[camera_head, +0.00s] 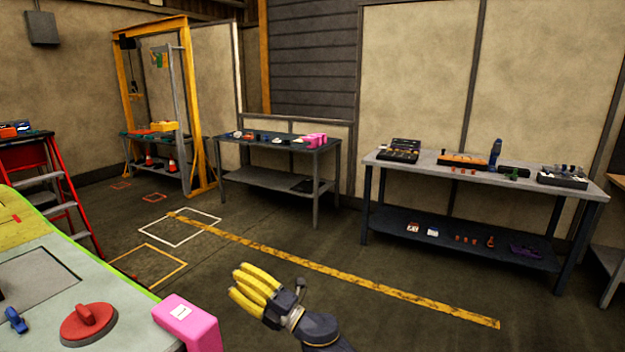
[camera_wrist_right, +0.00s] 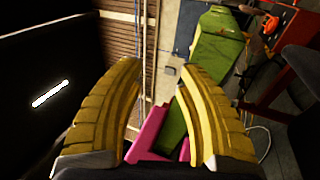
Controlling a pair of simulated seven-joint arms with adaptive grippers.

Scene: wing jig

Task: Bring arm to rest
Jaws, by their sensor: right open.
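My right gripper (camera_head: 262,293) has yellow ribbed fingers and hangs in the air at the lower middle of the head view, to the right of the green-edged wing jig table. In the right wrist view its two fingers (camera_wrist_right: 160,115) are spread apart with nothing between their tips. A pink block (camera_head: 186,325) with a white label stands at the table's near right corner, left of the gripper and apart from it. Pink parts (camera_wrist_right: 157,135) show beyond the fingers in the wrist view. My left gripper is not in view.
The jig table (camera_head: 120,285) at lower left bears a red round-based handle (camera_head: 88,323) and a blue clamp (camera_head: 15,320). A red stepladder (camera_head: 52,185) stands behind it. Workbenches (camera_head: 440,165) line the far wall. The floor between, with a yellow stripe (camera_head: 330,268), is clear.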

